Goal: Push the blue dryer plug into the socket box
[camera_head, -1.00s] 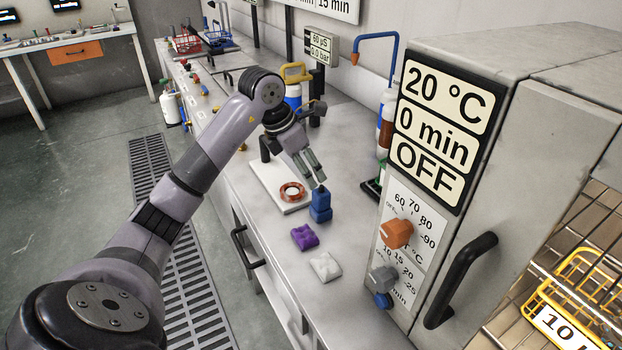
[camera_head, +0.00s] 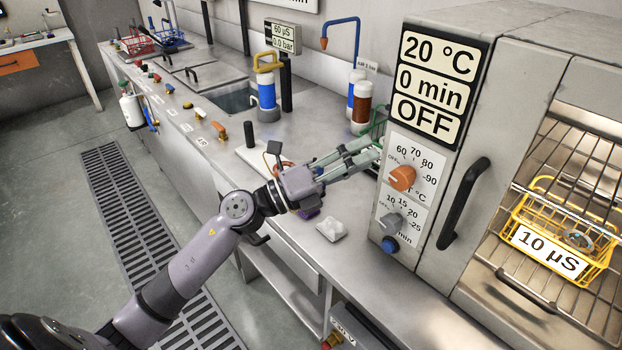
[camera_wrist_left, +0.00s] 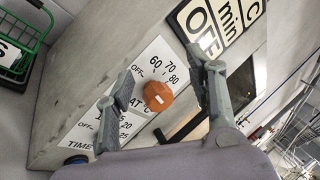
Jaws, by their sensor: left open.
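My left gripper (camera_head: 364,152) is open and empty in front of the dryer's control panel (camera_head: 408,170). In the left wrist view, its two fingers (camera_wrist_left: 164,86) stand apart on either side of the orange temperature knob (camera_wrist_left: 158,96); I cannot tell whether they touch anything. A grey box with a partly cut-off label (camera_head: 352,326) shows low at the bench's front edge, with a red and yellow part beside it. It may be the socket box, but this is unclear. I cannot make out the blue dryer plug. My right gripper is not in view.
The dryer (camera_head: 515,70) has a black door handle (camera_head: 464,203), a grey time knob (camera_head: 391,223) and a blue button (camera_head: 390,245). A yellow basket (camera_head: 595,262) sits inside. A floor grating (camera_head: 135,225) runs alongside.

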